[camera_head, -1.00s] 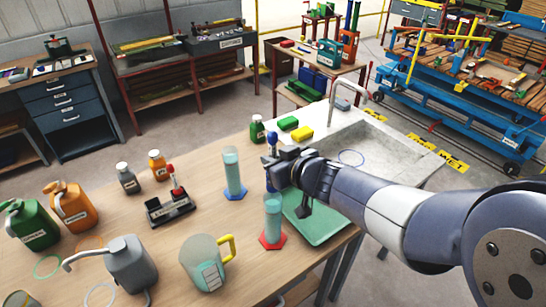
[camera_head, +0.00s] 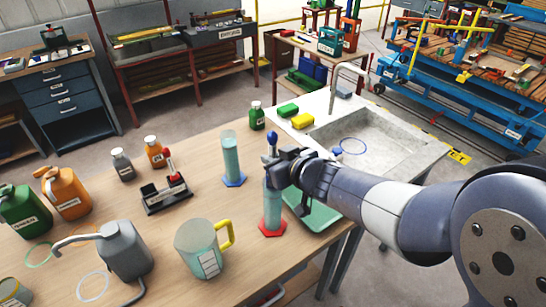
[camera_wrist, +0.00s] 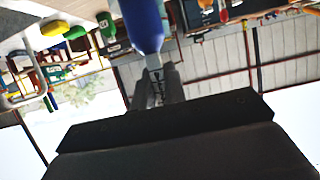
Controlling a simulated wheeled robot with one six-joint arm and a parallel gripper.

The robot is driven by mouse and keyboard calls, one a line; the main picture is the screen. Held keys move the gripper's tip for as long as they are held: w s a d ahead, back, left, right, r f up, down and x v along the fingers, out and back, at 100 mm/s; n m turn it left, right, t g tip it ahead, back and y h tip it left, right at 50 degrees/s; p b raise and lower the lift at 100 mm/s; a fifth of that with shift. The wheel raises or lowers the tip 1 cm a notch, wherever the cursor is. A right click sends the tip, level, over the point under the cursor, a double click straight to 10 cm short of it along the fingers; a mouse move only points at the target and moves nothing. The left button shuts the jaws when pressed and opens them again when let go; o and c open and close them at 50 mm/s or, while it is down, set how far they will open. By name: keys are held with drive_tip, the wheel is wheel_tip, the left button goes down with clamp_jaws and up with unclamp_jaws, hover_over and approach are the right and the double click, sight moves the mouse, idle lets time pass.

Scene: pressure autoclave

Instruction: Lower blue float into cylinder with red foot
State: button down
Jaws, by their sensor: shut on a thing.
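The blue float (camera_head: 272,139) stands upright in my gripper (camera_head: 274,168), its blue part showing above the jaws. In the wrist view the blue float (camera_wrist: 143,22) also shows, with its thin scaled stem between the jaws (camera_wrist: 157,88). My gripper is shut on it. The clear cylinder with the red foot (camera_head: 272,228) stands upright on the bench directly below the gripper, which hides its rim. I cannot tell whether the float's lower end is inside it. A similar cylinder with a blue foot (camera_head: 231,160) stands behind and to the left.
A beaker with a yellow handle (camera_head: 200,250) stands at the front left of the red-foot cylinder. A green tray (camera_head: 318,218) lies to the right, partly under my arm. A sink (camera_head: 375,130) is behind. A red-and-black device (camera_head: 166,195) sits to the left.

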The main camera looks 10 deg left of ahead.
drive_tip(key=shift+f+b, duration=2.2)
drive_tip(key=shift+f, duration=0.7)
drive_tip(key=shift+s+d+f+b, duration=0.2)
drive_tip(key=shift+f+b, duration=0.4)
drive_tip(key=shift+f, duration=0.2)
drive_tip(key=shift+s+d+f+b, duration=0.1)
drive_tip(key=shift+s+f+b, duration=0.05)
drive_tip(key=shift+f+b, duration=0.55)
drive_tip(key=shift+f, duration=0.15)
drive_tip(key=c, duration=1.6)
unclamp_jaws()
drive_tip(key=shift+o, duration=0.8)
drive_tip(key=shift+s+d+r+p, duration=0.3)
drive_tip(key=shift+d+r, duration=0.1)
drive_tip(key=shift+r, duration=0.05)
drive_tip(key=shift+o, duration=0.3)
drive_tip(key=r+p+v, duration=0.2)
drive_tip(key=v, duration=0.8)
drive_tip(key=shift+w+a+y+p, duration=0.3)
drive_tip(key=shift+a+p, duration=0.05)
drive_tip(key=f+b+x, duration=0.1)
drive_tip(key=b+x, duration=0.1)
drive_tip(key=x, duration=0.5)
drive_tip(key=shift+d+f, duration=0.15)
drive_tip(key=shift+d, duration=0.05)
